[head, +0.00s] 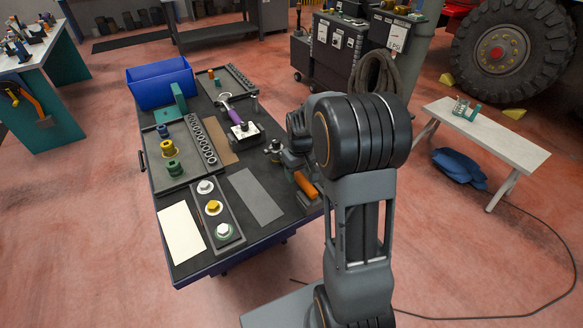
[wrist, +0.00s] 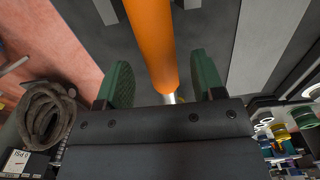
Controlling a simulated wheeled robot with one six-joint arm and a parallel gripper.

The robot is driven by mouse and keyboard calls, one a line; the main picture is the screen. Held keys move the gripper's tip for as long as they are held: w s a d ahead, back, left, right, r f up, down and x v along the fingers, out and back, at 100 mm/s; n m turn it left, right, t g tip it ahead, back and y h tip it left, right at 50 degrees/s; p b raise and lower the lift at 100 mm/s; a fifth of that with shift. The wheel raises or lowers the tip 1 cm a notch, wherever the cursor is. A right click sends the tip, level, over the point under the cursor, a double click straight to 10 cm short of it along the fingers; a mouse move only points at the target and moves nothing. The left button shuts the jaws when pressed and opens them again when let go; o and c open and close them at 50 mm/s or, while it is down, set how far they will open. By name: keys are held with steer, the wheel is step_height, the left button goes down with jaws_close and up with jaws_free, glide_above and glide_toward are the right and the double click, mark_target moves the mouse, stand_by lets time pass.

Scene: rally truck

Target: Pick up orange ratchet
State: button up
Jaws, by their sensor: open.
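The orange ratchet (head: 306,185) lies on the dark tabletop near its right edge, partly hidden by my arm in the head view. In the wrist view its orange handle (wrist: 152,40) runs from the top edge down between my fingers, with a short bright metal part at its lower end. My gripper (wrist: 161,82) is open. Its two green finger pads stand on either side of the handle, with a visible gap to each. Whether the handle lies at fingertip depth is hard to tell. The ratchet's head is hidden.
The work table (head: 262,233) also holds a purple-handled tool (head: 234,116), a grey strip (head: 257,196), a tray of large bolts (head: 228,243) and a blue bin (head: 160,84). A pale bench (head: 500,145) stands to the right. Open floor lies around the table.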

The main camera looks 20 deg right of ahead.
steer(key=shift+w+a+f, duration=0.1)
steer(key=shift+f, duration=2.05)
steer(key=shift+c, duration=0.3)
jaws_close()
